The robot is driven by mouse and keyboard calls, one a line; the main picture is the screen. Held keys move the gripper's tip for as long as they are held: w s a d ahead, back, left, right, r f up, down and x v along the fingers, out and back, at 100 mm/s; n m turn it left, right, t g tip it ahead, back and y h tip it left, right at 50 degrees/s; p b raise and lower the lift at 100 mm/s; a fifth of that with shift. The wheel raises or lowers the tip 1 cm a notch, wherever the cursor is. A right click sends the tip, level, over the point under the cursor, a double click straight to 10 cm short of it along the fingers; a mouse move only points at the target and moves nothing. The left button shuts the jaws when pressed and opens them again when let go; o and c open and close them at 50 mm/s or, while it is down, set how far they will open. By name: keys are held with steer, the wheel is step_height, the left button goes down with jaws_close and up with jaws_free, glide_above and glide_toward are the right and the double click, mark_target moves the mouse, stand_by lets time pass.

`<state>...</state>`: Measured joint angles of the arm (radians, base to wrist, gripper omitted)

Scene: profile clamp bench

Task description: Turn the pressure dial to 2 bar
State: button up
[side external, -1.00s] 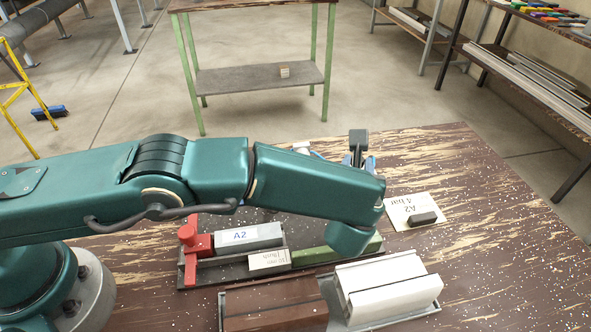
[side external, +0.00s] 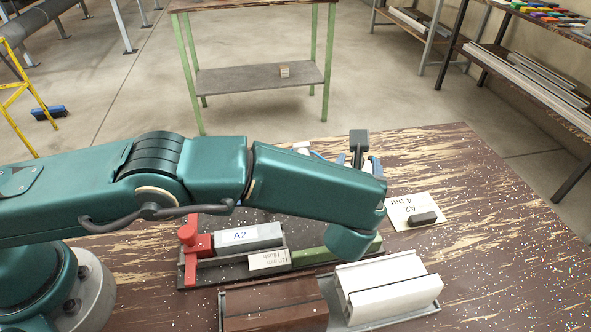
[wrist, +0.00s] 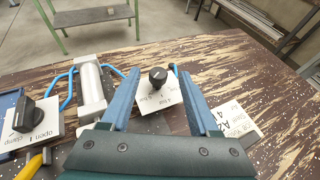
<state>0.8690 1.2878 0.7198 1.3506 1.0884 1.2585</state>
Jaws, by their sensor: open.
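The pressure dial is a black knob (wrist: 158,76) on a white plate (wrist: 152,100) with small print; I cannot read its setting. My gripper (wrist: 158,84) has two blue fingers, spread apart with the knob between them and a visible gap on each side. In the side view, the gripper (side external: 359,164) is partly hidden behind my arm. A dark upright piece (side external: 359,140), which looks like the same knob, stands by the fingers. A card (side external: 400,216) reading "A2 4 bar" lies to the right, and its edge shows in the wrist view (wrist: 245,123).
A black lever (wrist: 35,112) on an "open clamp" plate and a white cylinder (wrist: 92,84) with blue hoses stand left. A clamp fixture with an A2 block (side external: 255,236) and white profiles (side external: 390,285) lie nearer.

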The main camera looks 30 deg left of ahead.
steer(key=shift+v, duration=2.2)
steer(key=shift+r, duration=0.15)
step_height(320, 180, up, 5)
steer(key=w+a+f+m+h, duration=0.1)
steer(key=w+m+h, duration=0.1)
steer(key=w+a+f+m+h, duration=0.1)
steer(key=w+m+h, duration=0.1)
steer(key=w, duration=0.1)
steer(key=w+a+f+m+g+h, duration=0.1)
steer(key=w+m+h, duration=0.1)
steer(key=w+m, duration=0.1)
steer(key=shift+f, duration=0.15)
steer(key=s+a+r+m+g+h, duration=0.3)
steer(key=s+a+m+g+h, duration=0.15)
steer(key=m+h, duration=0.4)
steer(key=shift+n+h, duration=0.35)
steer(key=shift+h, duration=0.1)
steer(key=f, duration=0.3)
steer(key=s+f, duration=0.1)
steer(key=shift+a+f, duration=0.2)
steer(key=shift+a, duration=0.1)
steer(key=shift+w+d+f+t, duration=0.15)
steer(key=shift+f+t, duration=0.1)
steer(key=shift+f, duration=0.25)
steer(key=shift+x, duration=2.45)
